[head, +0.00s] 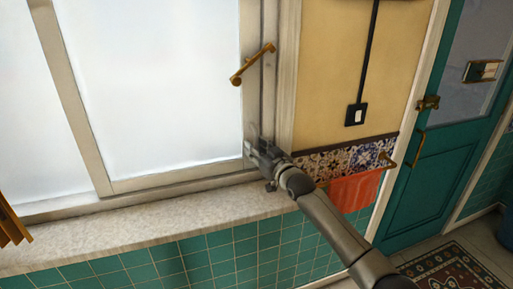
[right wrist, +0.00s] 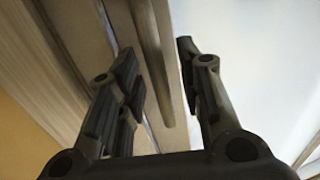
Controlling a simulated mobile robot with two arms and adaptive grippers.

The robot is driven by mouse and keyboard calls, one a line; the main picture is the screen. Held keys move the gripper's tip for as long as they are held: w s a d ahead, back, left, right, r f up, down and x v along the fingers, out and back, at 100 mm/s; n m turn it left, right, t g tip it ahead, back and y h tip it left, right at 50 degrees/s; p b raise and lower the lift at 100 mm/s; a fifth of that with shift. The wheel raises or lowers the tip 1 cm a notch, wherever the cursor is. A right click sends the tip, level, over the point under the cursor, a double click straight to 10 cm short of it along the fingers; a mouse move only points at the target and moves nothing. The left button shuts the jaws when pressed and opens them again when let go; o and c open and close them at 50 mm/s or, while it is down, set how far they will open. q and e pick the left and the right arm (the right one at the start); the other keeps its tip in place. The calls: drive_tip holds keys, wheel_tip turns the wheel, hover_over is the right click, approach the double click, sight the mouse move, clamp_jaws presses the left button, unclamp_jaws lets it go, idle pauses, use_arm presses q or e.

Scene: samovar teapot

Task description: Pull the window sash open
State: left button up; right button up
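The window sash (head: 170,180) has a pale beige frame around bright white glass. It looks closed against its surround, though a small gap would be hard to see. A brass lever handle (head: 253,63) sits tilted on its right stile. My right gripper (head: 252,143) is at the sash's lower right corner, below the handle in the head view. In the right wrist view my right gripper (right wrist: 157,75) has its fingers apart. A rounded brownish bar (right wrist: 152,65) shows between them; I cannot tell whether it is the handle or whether they touch it. My left gripper is not in view.
A stone sill (head: 140,228) runs under the window above teal tiles. To the right are a light switch (head: 356,115), an orange towel (head: 355,190) on a rail and a teal door (head: 425,180). A patterned rug (head: 450,270) lies on the floor.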

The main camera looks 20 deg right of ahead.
clamp_jaws()
idle(0.3)
